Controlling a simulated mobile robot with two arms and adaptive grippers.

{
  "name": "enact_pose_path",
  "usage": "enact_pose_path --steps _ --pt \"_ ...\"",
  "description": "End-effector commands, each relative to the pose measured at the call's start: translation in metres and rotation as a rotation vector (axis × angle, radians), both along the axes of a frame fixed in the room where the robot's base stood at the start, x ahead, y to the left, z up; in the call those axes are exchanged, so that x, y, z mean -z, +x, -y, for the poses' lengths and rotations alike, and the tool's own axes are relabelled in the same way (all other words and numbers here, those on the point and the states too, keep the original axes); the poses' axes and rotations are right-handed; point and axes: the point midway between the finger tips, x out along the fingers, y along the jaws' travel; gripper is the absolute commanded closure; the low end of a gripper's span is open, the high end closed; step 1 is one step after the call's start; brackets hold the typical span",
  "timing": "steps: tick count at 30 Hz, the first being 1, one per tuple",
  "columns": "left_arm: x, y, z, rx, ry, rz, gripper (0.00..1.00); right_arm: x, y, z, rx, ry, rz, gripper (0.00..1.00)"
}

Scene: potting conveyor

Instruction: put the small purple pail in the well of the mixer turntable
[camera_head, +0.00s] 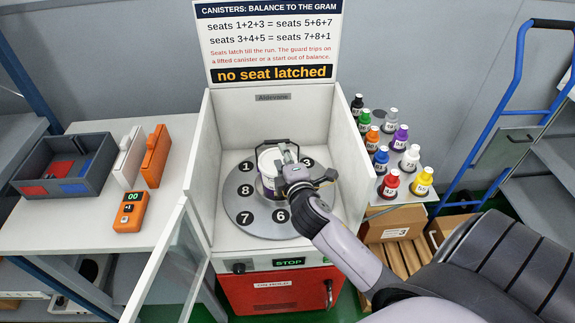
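The small pail (267,163) is white inside, with a purple band low on its side and a dark handle raised over it. It appears upright, over the middle of the grey mixer turntable (241,204), inside the white mixer housing. The pail and my gripper cover the turntable's centre, so the well is hidden. I cannot tell whether the pail rests in it or is held above. My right gripper (286,160) is at the pail's right rim and handle, overlapping them. Its fingers are too small and covered to show whether they grip. My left gripper is not in view.
Numbered seats ring the turntable. The housing walls (343,123) stand close around it, and a clear door (168,258) hangs open at front left. Several coloured bottles (402,138) stand right. A grey bin (63,167) and an orange meter (131,212) are on the left table.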

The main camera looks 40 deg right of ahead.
Motion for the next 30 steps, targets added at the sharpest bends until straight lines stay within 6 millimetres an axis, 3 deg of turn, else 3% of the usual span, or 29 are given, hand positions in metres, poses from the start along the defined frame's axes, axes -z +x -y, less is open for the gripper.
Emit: enact_pose_path --steps 7,20,25,30 --pt "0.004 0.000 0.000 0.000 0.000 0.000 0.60 -0.006 -0.030 -0.011 0.000 -0.001 -0.001 0.69" --pt "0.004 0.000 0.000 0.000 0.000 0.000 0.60 -0.007 -0.035 -0.013 0.002 0.006 -0.002 0.69" --pt "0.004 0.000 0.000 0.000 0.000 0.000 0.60 0.023 -0.055 -0.020 0.058 0.185 -0.068 0.69" --pt "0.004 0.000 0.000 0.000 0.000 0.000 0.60 0.085 -0.104 -0.044 0.203 0.542 -0.231 0.69"
